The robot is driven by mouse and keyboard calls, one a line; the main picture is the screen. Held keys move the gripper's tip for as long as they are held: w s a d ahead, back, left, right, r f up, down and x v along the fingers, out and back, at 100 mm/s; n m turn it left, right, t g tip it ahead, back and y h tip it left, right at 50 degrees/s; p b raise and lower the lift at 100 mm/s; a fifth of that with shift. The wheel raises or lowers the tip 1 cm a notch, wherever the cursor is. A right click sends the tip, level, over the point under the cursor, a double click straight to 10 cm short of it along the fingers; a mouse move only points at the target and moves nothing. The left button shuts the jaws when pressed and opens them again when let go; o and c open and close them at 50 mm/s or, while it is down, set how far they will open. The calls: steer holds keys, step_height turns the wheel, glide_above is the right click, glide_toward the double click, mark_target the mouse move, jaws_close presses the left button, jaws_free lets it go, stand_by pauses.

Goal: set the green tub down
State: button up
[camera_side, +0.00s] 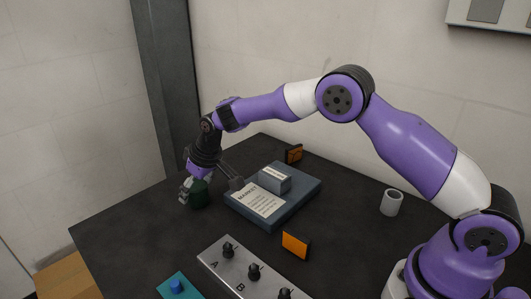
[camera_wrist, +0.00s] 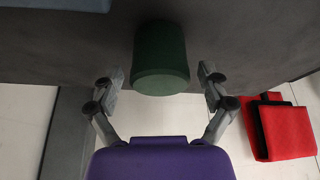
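The green tub (camera_side: 201,194) is a dark green cylinder near the table's far left edge in the side view. It appears to stand upright on the table, though my gripper partly covers it there. In the wrist view the tub (camera_wrist: 160,52) lies between my fingers, with a visible gap on each side. My gripper (camera_wrist: 160,76) is open around its near end and does not seem to touch it. In the side view my gripper (camera_side: 189,188) is low, at the tub's left side.
A blue-grey slab (camera_side: 290,211) with a label sheet and small box (camera_side: 274,178) lies right of the tub. Orange plates (camera_side: 296,245), a grey cup (camera_side: 391,203) and a knobbed panel (camera_side: 240,265) are farther off. A red item (camera_wrist: 284,130) lies beyond the table edge.

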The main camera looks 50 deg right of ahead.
stand_by(0.3)
steer(key=s+d+f+v, duration=0.1)
steer(key=s+v, duration=0.1)
steer(key=v, duration=0.8)
steer(key=s+d+f+v, duration=0.1)
steer(key=s+v, duration=0.1)
steer(key=v, duration=0.7)
steer(key=s+d+m+t+h, duration=0.1)
steer(key=s+d, duration=0.3)
steer(key=s, duration=1.4)
steer(key=shift+s+d+f+m, duration=0.25)
steer(key=shift+d+m, duration=0.15)
steer(key=shift+m, duration=0.4)
